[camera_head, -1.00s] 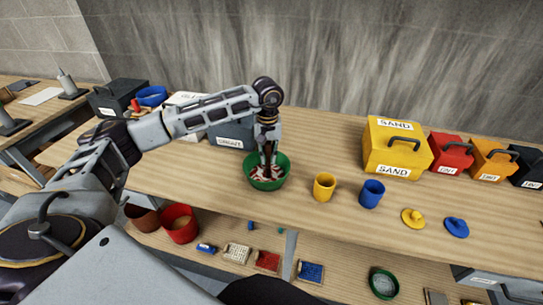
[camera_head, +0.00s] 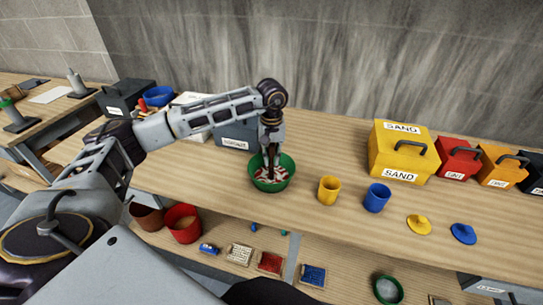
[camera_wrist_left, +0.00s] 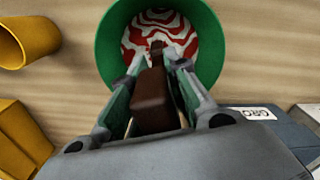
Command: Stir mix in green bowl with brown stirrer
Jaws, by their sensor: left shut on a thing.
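The green bowl (camera_head: 284,184) stands on the wooden bench in the head view, with red and white swirled mix (camera_head: 268,177) inside. It also fills the top of the left wrist view (camera_wrist_left: 107,45), where the mix (camera_wrist_left: 140,32) shows red and white bands. My left gripper (camera_head: 270,150) is above the bowl, pointing down. It is shut on the brown stirrer (camera_wrist_left: 152,95), whose far end reaches into the bowl at the mix. The exact depth of the tip is hidden. My right gripper is not in view.
A yellow cup (camera_head: 329,190) and a blue cup (camera_head: 377,197) stand right of the bowl, with yellow (camera_head: 419,224) and blue (camera_head: 463,233) lids beyond. A yellow sand box (camera_head: 400,153) is at the back. A grey box (camera_head: 238,134) stands close behind the gripper.

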